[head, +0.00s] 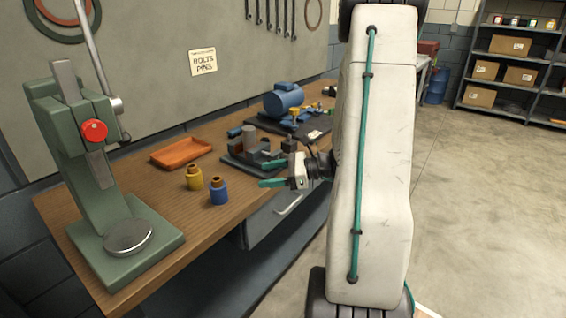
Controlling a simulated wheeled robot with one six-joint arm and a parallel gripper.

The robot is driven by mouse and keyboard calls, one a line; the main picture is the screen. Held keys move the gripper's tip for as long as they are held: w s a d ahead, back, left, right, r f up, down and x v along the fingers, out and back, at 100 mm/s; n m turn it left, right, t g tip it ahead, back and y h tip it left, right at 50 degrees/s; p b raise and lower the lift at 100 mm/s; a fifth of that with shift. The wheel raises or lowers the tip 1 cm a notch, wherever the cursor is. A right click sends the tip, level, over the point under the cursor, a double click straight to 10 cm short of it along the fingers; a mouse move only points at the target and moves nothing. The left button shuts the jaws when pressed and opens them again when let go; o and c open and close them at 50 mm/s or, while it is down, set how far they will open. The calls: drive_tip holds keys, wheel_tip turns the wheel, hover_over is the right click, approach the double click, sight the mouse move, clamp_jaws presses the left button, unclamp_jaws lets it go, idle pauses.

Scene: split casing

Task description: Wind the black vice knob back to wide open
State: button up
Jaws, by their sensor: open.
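The vice (237,161) is a low dark grey block assembly on the workbench, with a grey cylinder (250,139) standing in it. A small dark part (289,145) at its right end may be the black knob; it is too small to be sure. My gripper (261,175) has teal fingers pointing left, spread apart with nothing between them. It is at the front edge of the bench, just in front of the vice's right part. The picture does not clearly show whether the upper finger touches the vice. My arm hides what lies further right.
A green press (112,215) stands at the bench's left end. A yellow-based bushing (194,178), a blue-based bushing (218,191) and an orange tray (181,152) lie left of the vice. A blue motor casing (284,101) sits behind it.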

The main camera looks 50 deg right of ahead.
drive_tip(key=s+d+f+m+t+h, duration=0.1)
drive_tip(key=d+f+m+t+h, duration=0.3)
drive_tip(key=d, duration=0.4)
drive_tip(key=s+d+f+m+t+h, duration=0.1)
drive_tip(key=d+m+h, duration=0.3)
drive_tip(key=d+m, duration=0.25)
drive_tip(key=w, duration=0.8)
drive_tip(key=c, duration=1)
